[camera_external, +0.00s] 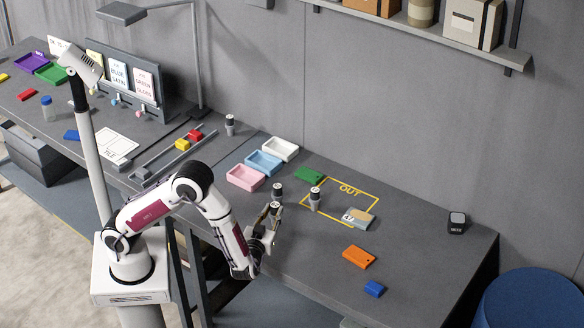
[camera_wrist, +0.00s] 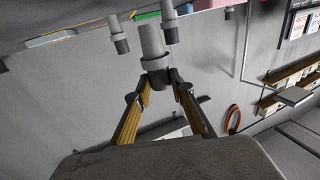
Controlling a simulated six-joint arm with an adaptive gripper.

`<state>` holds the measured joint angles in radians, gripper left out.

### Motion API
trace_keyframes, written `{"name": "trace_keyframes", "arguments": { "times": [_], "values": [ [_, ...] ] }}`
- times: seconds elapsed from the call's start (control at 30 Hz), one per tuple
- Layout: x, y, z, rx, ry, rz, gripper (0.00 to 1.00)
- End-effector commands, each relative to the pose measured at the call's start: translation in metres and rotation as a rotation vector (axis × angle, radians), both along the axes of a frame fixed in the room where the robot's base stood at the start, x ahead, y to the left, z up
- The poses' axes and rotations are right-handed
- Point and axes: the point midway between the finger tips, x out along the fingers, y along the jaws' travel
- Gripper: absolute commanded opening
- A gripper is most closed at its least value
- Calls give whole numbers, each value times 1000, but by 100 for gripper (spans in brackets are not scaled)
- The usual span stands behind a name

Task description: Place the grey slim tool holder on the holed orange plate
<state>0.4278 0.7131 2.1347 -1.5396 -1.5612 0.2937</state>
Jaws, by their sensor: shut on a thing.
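My gripper (camera_external: 268,221) is shut on a grey tool holder (camera_external: 274,209) with a dark end, upright near the table's front side. In the wrist view my fingertips (camera_wrist: 160,82) close around the dark end of this holder (camera_wrist: 152,42). The external view does not clearly show whether its foot is clear of the table. The orange plate (camera_external: 358,256) lies flat to the right of my gripper, with a small dark hole showing and nothing on it. The plate cannot be made out in the wrist view.
Similar grey holders stand close by, one just behind (camera_external: 278,191) and one to the right (camera_external: 315,201). A blue block (camera_external: 374,288) lies near the orange plate. A grey-blue piece (camera_external: 357,218) and a green plate (camera_external: 309,175) lie by the yellow OUT outline (camera_external: 377,197).

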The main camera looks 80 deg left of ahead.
Motion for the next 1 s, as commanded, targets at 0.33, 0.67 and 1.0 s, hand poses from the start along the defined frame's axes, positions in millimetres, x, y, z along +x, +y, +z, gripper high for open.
{"name": "trace_keyframes", "arguments": {
  "times": [0.33, 0.67, 1.0],
  "values": [
    [0, 0, -28, 1, 0, 0, 0],
    [0, 0, -34, 0, -1, 0, 0],
    [0, 0, -38, 0, -1, 0, 0]
  ]
}}
